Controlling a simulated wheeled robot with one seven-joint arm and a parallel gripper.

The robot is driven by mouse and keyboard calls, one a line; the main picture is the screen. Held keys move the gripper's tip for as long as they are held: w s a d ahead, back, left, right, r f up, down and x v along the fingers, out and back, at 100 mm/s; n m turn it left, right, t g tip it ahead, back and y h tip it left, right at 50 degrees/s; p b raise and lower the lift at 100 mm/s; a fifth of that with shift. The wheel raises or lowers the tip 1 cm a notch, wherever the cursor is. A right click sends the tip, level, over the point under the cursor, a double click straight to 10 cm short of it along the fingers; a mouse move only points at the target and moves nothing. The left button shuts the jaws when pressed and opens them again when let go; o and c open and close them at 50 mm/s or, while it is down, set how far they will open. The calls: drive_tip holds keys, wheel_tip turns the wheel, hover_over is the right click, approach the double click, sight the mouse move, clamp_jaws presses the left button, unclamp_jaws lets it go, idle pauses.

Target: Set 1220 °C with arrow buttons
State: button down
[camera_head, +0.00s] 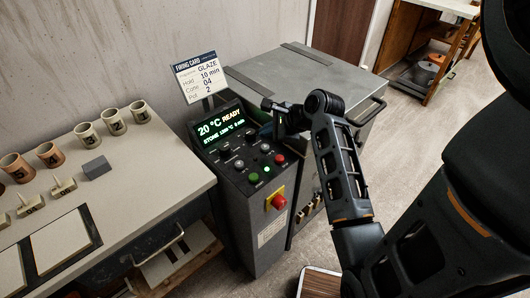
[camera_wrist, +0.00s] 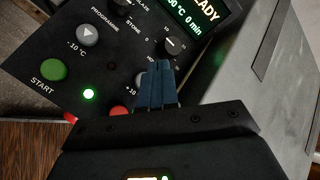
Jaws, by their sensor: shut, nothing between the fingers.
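The control panel (camera_head: 240,165) stands beside the kiln, its display (camera_head: 218,125) showing 20 °C READY with a smaller programme line that seems to read STONE 1200 °C 0 min. In the wrist view, the grey down-arrow button (camera_wrist: 88,35), labelled -10 °C, is in plain sight at the left.
A green START button (camera_wrist: 53,70) and a partly covered red button (camera_wrist: 119,112) are close by. A red emergency knob (camera_head: 279,202) is on the lower panel. The grey kiln lid (camera_head: 300,75) is at the right. A table (camera_head: 135,165) with mugs stands at the left.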

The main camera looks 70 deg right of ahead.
sight(267, 148)
drive_tip(key=shift+f, duration=1.25)
drive_tip(key=shift+f, duration=0.15)
idle(1.1)
drive_tip(key=shift+f, duration=0.25)
drive_tip(key=shift+f, duration=0.45)
idle(0.7)
drive_tip(key=shift+r, duration=0.1)
drive_tip(key=shift+r+p, duration=0.85)
drive_tip(key=shift+p, duration=0.4)
wheel_tip(267, 148, up, 3)
drive_tip(key=shift+f+p, duration=0.15)
drive_tip(key=shift+p, duration=0.85)
drive_tip(key=shift+r, duration=1.1)
